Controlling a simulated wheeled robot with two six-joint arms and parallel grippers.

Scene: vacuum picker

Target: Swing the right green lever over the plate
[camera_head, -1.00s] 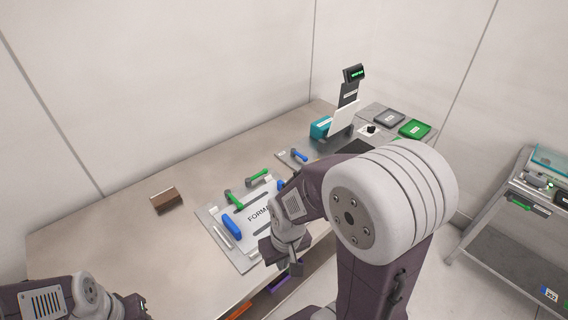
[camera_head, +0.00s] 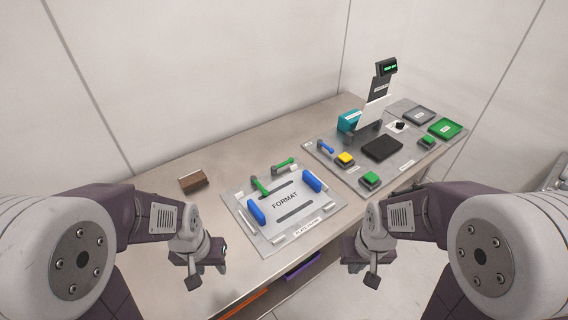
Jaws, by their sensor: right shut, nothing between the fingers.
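The grey plate marked FORMAT (camera_head: 300,205) lies on the table between my arms. It carries two blue handles, a left one (camera_head: 256,211) and a right one (camera_head: 312,181). The right green lever (camera_head: 286,162) sits at the plate's back edge and points right, along that edge rather than over the plate. The left green lever (camera_head: 261,187) points forward over the plate. My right gripper (camera_head: 371,280) is shut and empty in front of the table, right of the plate and apart from it. My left gripper (camera_head: 194,280) hangs at the front left; its fingers are too unclear to judge.
A brown block (camera_head: 193,180) lies left of the plate. Right of it, a board holds yellow (camera_head: 346,158) and green (camera_head: 370,179) buttons, a small blue lever (camera_head: 326,146), a black pad (camera_head: 382,148) and a display (camera_head: 386,67).

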